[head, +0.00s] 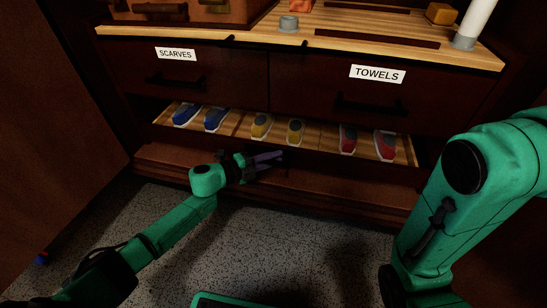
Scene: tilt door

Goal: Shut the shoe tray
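The shoe tray (225,143) is a low, wide wooden tray under the two drawers, and it stands pulled out. Its dark front board shows, and pairs of blue, yellow and red shoes lie on its light wood floor. My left gripper (277,160) is at the middle of the tray's front, with its fingers pointing right along the board. I cannot tell whether it touches the board. Its two fingers lie close together, with no clear gap and nothing seen between them. My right arm (470,190) fills the right side, and its gripper is out of view.
Above the tray are closed drawers labelled SCARVES (176,54) and TOWELS (377,74). A light wooden counter (330,45) above them holds a grey cup (289,24) and other items. A dark panel (60,130) stands at the left. Speckled floor (290,255) lies in front.

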